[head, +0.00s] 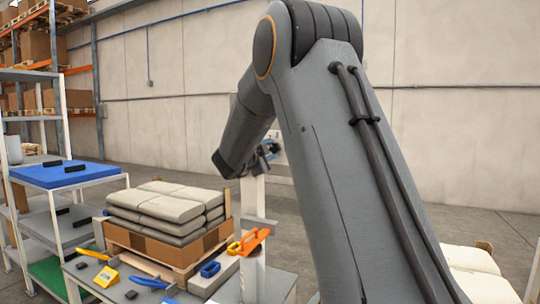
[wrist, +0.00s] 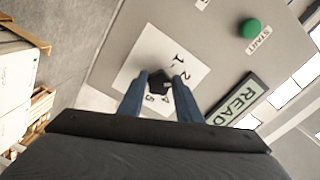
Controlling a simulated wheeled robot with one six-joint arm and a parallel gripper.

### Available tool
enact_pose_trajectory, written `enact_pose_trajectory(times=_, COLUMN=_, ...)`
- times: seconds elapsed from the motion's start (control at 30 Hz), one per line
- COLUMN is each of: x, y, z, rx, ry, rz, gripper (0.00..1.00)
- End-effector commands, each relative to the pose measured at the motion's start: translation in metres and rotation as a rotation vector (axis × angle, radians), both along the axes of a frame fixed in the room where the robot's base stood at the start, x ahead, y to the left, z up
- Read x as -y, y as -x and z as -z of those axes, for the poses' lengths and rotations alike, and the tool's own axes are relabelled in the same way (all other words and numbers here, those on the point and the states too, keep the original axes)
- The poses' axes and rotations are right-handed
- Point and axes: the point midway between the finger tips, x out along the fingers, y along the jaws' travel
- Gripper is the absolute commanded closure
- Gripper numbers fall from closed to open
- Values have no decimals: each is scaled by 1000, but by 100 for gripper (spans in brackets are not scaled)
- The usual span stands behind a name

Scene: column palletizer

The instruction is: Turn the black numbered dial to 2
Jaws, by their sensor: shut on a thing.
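The black dial (wrist: 157,84) sits on a white square plate (wrist: 145,50) printed with numbers, in the wrist view. The figures 1 and 2 show to its upper right, and 4 and 5 below it; 3 is not visible. My gripper (wrist: 161,77) has its two blue fingers shut on the dial, one on each side. I cannot tell which number the dial points to. In the head view my gripper (head: 268,151) is small, up against the panel, and my arm hides most of it and the dial.
The grey panel (wrist: 205,35) also carries a green START button (wrist: 250,28) and a sign reading "READ" (wrist: 236,103), partly cut off.

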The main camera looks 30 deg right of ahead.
Motion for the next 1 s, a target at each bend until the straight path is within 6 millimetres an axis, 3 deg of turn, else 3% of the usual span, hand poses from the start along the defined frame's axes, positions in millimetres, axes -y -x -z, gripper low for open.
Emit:
enact_pose_trajectory(times=0.5, x=0, y=1, z=2, rx=16, ry=-16, rz=1, gripper=91)
enact_pose_trajectory(times=0.53, x=0, y=1, z=2, rx=16, ry=-16, rz=1, gripper=67)
enact_pose_trajectory(times=0.63, x=0, y=1, z=1, rx=16, ry=-15, rz=1, gripper=50)
enact_pose_trajectory(times=1.0, x=-4, y=3, z=0, rx=17, ry=-15, rz=0, gripper=50)
